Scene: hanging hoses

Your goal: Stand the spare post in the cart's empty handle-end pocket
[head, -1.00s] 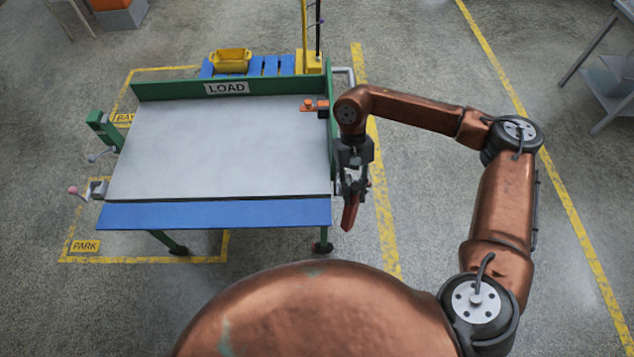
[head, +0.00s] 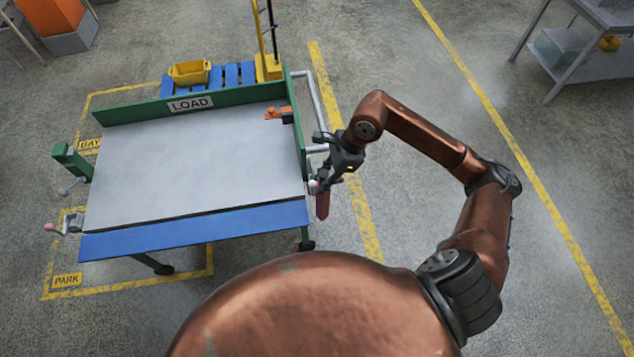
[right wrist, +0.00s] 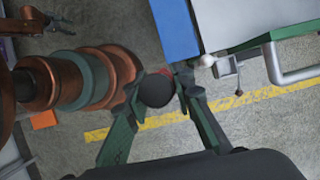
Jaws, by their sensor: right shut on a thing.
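The cart has a grey deck (head: 200,160), a green frame with a LOAD sign and a blue front edge. Its grey tube handle (head: 321,100) stands off the right side. My right gripper (head: 325,180) is just right of the cart's front right corner, shut on a red, post-like piece (head: 322,205) that hangs below it. In the right wrist view a dark round end (right wrist: 157,91) sits between the fingers, with a little red behind it. A white knob (right wrist: 208,60) is close by at the cart. I cannot make out the empty pocket.
A yellow bin (head: 189,72) and blue slats lie behind the cart. A yellow stand (head: 268,67) with upright poles is at the back right corner. A green post (head: 72,160) stands at the left. Floor right of the cart is clear up to a grey table (head: 592,55).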

